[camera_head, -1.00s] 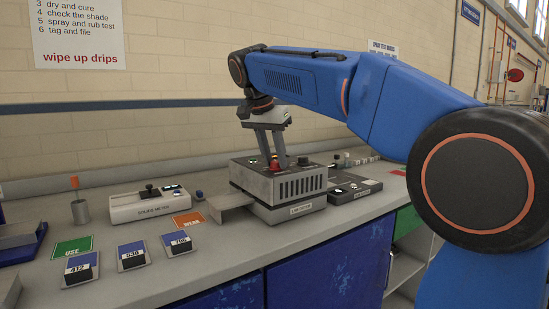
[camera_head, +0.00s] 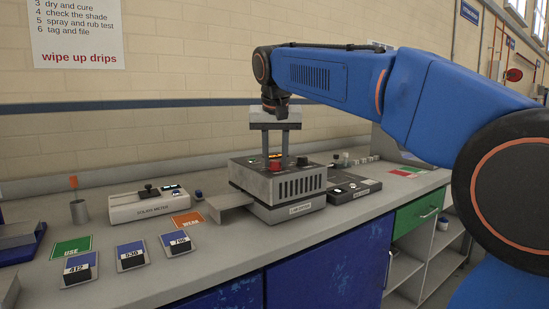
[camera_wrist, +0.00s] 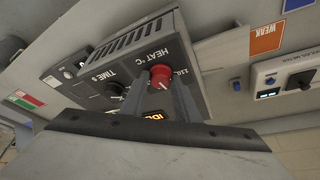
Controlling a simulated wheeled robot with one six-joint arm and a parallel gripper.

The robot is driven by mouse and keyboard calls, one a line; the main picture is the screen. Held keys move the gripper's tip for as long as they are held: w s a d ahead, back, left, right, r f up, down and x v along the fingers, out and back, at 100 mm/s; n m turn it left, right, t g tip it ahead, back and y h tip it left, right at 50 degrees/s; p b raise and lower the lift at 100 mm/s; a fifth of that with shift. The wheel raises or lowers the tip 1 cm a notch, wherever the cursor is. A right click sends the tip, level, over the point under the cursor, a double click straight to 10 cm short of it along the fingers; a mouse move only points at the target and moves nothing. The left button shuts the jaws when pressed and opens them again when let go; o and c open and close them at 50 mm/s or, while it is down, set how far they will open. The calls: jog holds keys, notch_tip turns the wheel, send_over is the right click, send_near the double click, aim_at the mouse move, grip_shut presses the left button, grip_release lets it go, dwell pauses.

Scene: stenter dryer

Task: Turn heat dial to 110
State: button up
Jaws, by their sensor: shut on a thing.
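The red heat dial (camera_head: 275,167) is on the top panel of the grey dryer box (camera_head: 254,184). In the wrist view the red dial (camera_wrist: 161,76) sits by the "HEAT °C" label, with a "110" mark close to its right. A light pointer line shows on the dial, but its exact reading is too small to tell. My gripper (camera_head: 275,155) points straight down over the panel, its two fingers shut on the dial. In the wrist view my gripper (camera_wrist: 163,84) has its fingertips at the dial's sides. An orange display (camera_wrist: 153,115) is partly hidden by my gripper.
A black time dial (camera_head: 302,161) stands on the same panel. A flat dark device (camera_head: 352,187) is close on the right. The front counter strip is clear.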

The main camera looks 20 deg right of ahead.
jog(key=n, duration=0.2)
jog(key=n+y, duration=0.2)
jog(key=n, duration=0.1)
jog(key=shift+d+n, duration=0.25)
jog(key=shift+n, duration=0.05)
jog(key=n+y, duration=0.1)
jog(key=n, duration=0.1)
jog(key=n+g+y, duration=0.1)
jog(key=n, duration=0.2)
jog(key=shift+d+n, duration=0.1)
jog(key=shift+n, duration=0.2)
jog(key=shift+f, duration=0.1)
jog(key=o, duration=1)
jog(key=shift+w, duration=0.1)
jog(key=v, duration=1.7)
jog(key=shift+d+r, duration=0.2)
